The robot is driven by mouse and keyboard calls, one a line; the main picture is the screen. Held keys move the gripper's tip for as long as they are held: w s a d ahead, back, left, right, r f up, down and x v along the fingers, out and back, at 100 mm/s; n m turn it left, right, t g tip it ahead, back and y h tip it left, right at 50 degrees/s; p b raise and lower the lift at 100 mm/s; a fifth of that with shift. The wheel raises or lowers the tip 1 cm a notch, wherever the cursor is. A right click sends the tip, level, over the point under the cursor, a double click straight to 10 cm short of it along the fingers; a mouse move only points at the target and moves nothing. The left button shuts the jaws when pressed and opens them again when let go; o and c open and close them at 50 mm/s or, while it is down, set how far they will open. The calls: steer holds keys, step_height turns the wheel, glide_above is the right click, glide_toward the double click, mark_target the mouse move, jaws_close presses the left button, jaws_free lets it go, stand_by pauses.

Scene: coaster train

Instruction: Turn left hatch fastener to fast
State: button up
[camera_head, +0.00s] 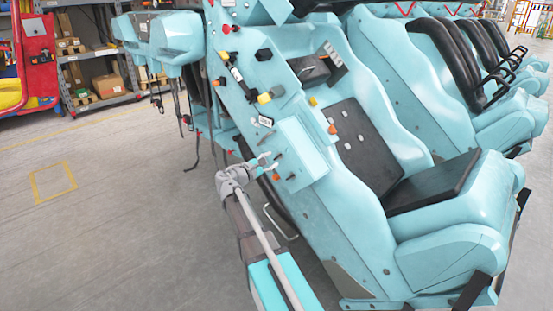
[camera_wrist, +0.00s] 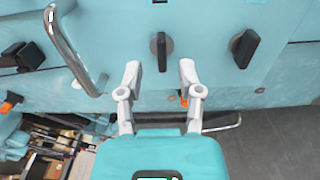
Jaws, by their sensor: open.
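In the wrist view, two dark knobs sit on the light-blue panel, apparently the hatch fasteners. The left knob (camera_wrist: 161,52) has its grip upright in the picture. The right knob (camera_wrist: 244,48) is tilted, its top leaning right. My gripper (camera_wrist: 160,72) is open, with one grey fingertip on each side of the left knob and a gap on both sides. I cannot tell how far its tips are from the panel. In the head view, my gripper (camera_head: 268,163) is at the light-blue hatch box (camera_head: 304,150) on the train's side. No fastener markings are readable.
A bent metal handle (camera_wrist: 72,50) stands out left of my gripper in the wrist view. A black seat (camera_head: 450,184) lies right of the hatch box in the head view. Loose straps hang to the left, and the floor (camera_head: 110,200) there is open.

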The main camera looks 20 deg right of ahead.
steer(key=shift+x, duration=1.15)
